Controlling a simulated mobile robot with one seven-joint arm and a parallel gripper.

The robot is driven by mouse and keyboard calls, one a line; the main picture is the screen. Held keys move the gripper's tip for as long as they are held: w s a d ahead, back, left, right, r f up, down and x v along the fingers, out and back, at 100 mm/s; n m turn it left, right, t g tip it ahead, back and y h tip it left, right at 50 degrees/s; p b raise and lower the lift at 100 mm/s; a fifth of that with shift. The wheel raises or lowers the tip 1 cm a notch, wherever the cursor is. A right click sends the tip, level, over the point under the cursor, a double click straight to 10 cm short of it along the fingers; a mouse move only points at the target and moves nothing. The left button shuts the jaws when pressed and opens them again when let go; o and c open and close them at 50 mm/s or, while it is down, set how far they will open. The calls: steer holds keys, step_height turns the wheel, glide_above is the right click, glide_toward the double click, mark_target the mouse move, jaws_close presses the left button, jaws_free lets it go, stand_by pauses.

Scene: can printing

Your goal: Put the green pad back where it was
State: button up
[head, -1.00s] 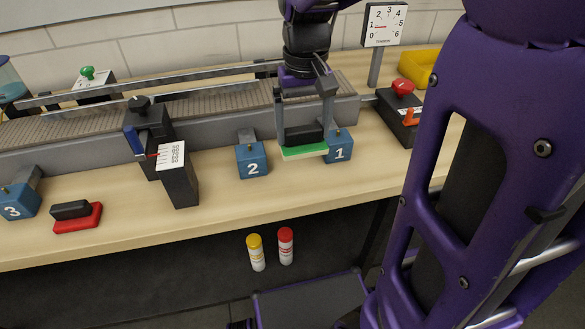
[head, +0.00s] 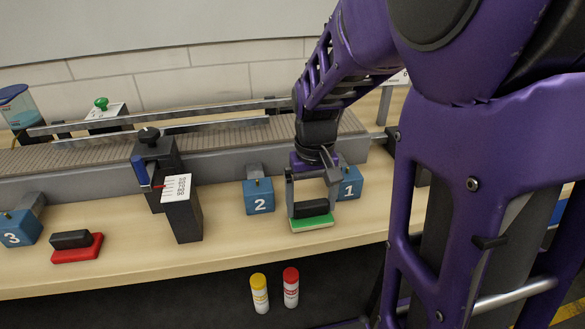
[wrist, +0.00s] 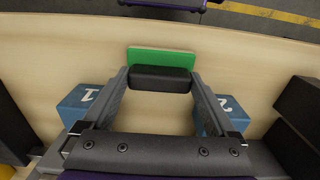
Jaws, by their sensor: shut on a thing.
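The green pad (head: 312,224) is a flat green block with a black handle (head: 311,208) on top. It is at the front of the wooden table, between the blue blocks numbered 2 and 1. My gripper (head: 311,206) points down and is shut on the black handle. In the wrist view my gripper (wrist: 161,78) has a finger at each end of the handle, and the green pad (wrist: 162,57) shows beyond it. I cannot tell whether the pad touches the table.
Blue block 2 (head: 258,196) is left of the gripper and blue block 1 (head: 348,184) is close on the right. A red pad (head: 77,248) with a black handle lies further left. The conveyor (head: 230,145) runs behind. Bare table (head: 240,240) lies to the front left.

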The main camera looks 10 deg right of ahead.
mark_target(311, 203)
steer(key=shift+f, duration=0.15)
steer(key=o, duration=0.9)
steer(key=shift+o, duration=0.2)
step_height(311, 203, up, 12)
steer(key=p, duration=0.2)
steer(key=shift+r+p, duration=0.2)
steer(key=shift+p, duration=0.15)
